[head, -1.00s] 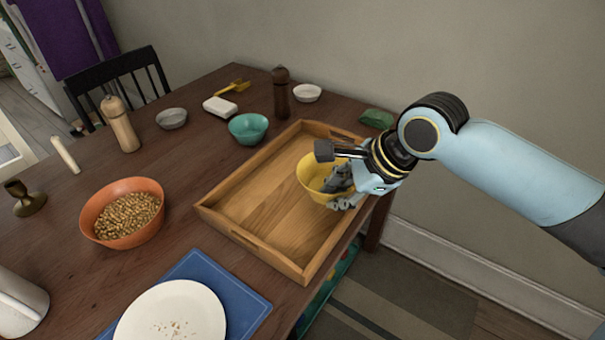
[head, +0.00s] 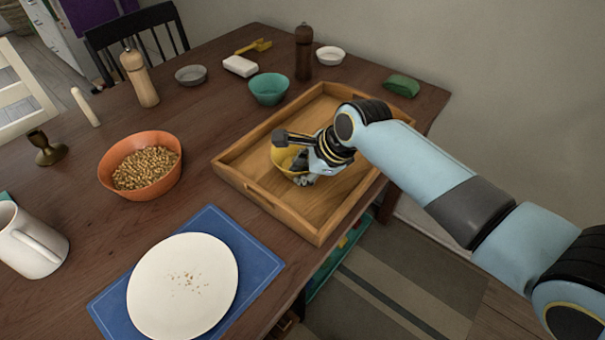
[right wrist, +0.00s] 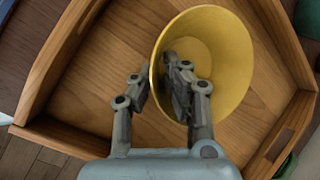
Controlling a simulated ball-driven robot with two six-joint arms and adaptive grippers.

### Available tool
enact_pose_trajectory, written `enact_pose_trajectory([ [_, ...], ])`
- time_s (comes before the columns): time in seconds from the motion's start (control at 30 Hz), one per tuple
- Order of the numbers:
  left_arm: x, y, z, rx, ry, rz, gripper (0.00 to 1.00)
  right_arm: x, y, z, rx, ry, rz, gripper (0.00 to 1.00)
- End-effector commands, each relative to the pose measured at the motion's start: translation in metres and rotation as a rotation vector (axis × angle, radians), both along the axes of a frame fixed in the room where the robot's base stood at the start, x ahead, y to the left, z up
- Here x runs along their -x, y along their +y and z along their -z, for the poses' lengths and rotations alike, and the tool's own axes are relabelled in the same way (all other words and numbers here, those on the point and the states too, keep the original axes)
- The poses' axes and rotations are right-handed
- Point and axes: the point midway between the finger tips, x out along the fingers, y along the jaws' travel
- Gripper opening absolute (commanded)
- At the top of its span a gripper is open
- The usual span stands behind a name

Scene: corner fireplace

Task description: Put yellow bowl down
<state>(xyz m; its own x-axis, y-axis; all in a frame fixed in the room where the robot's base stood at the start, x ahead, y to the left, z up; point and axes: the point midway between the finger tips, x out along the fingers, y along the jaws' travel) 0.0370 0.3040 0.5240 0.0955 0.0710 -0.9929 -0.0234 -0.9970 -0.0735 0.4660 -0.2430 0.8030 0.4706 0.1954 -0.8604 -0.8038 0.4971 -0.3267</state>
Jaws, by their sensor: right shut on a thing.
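The yellow bowl (head: 284,157) is inside the wooden tray (head: 262,197) in the head view, partly hidden behind my right gripper (head: 302,178). In the right wrist view the bowl (right wrist: 225,60) looks tilted, its opening turned toward the lower left. My right gripper (right wrist: 160,85) is shut on the bowl's near wall, with one finger inside and one outside. The bowl is over the tray's floor; I cannot tell whether it touches it. My left gripper is not in view.
An orange bowl of cereal (head: 143,165), a teal bowl (head: 269,88) and a dark pepper mill (head: 303,52) stand around the tray. A white plate (head: 183,285) with crumbs lies on a blue placemat (head: 262,262). The tray's front part is clear.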

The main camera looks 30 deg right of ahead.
Motion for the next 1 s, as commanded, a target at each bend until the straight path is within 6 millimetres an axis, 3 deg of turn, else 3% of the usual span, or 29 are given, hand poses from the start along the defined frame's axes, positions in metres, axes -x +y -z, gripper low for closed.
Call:
enact_pose_trajectory([
  [0.4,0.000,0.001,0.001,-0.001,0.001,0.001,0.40,-0.001,0.000,0.007,-0.001,-0.002,0.001,0.00],
  [0.43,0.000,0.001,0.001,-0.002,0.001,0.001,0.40,0.000,0.000,0.007,-0.001,-0.001,0.001,0.12],
  [0.6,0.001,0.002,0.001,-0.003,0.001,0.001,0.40,0.000,0.000,0.007,-0.001,-0.001,0.001,0.32],
  [0.87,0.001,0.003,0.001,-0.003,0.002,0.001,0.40,0.000,0.000,0.005,0.000,-0.002,0.000,0.32],
  [1.0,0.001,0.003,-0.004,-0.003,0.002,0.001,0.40,0.006,-0.004,-0.007,0.001,-0.002,0.000,0.32],
])
